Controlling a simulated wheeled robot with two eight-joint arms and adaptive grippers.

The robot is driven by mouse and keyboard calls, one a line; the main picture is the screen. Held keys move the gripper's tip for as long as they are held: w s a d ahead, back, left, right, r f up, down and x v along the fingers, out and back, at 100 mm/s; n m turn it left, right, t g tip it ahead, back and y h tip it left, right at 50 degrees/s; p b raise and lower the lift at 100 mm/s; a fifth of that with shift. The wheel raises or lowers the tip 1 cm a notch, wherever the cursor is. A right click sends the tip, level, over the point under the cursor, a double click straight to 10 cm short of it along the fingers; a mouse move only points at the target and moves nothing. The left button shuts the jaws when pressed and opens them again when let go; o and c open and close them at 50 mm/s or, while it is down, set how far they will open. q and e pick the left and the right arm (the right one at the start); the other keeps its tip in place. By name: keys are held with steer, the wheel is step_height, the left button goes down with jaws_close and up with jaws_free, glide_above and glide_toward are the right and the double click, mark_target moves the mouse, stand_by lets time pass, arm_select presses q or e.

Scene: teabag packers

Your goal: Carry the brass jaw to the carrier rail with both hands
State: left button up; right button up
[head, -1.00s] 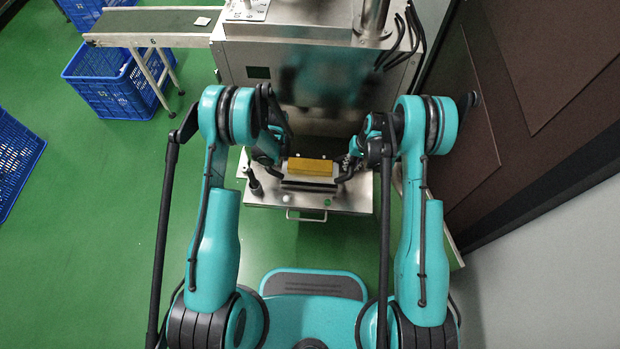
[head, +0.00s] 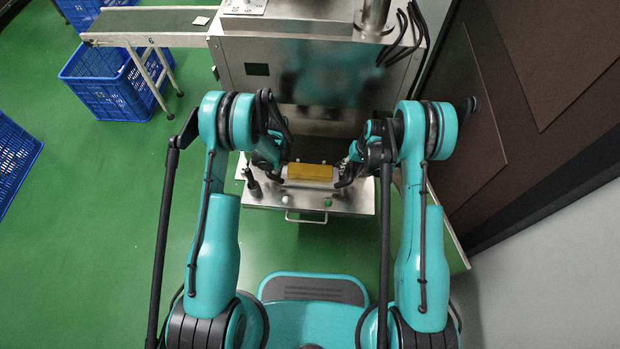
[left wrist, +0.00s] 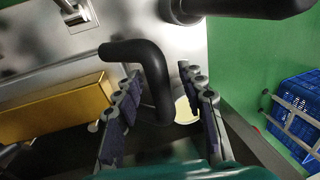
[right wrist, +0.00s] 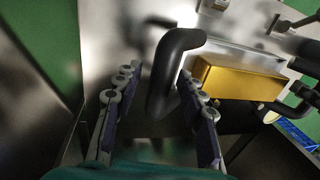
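The brass jaw (head: 310,172) is a gold block on a pale base with a bent black handle at each end. It is over the steel front table of the machine. It also shows in the left wrist view (left wrist: 55,108) and in the right wrist view (right wrist: 238,78). My left gripper (left wrist: 158,80) is open, its fingers on either side of the left black handle (left wrist: 135,50). A gap shows on one side. My right gripper (right wrist: 158,75) is open around the right black handle (right wrist: 180,42), also with a gap. I cannot identify the carrier rail.
The steel table (head: 262,198) has a front pull handle (head: 305,217), a green button and a black knob (head: 253,186). The machine housing (head: 290,55) stands behind. A conveyor (head: 150,20) and blue crates (head: 105,90) are at left. A brown panel (head: 465,100) closes the right.

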steer(key=shift+r, duration=0.2)
arm_select(q)
step_height(320, 180, up, 12)
steer(key=d, duration=0.2)
steer(key=shift+d+f, duration=0.15)
arm_select(e)
step_height(320, 180, up, 11)
steer(key=d, duration=0.2)
steer(key=shift+d+r, duration=0.15)
steer(key=shift+r, duration=0.05)
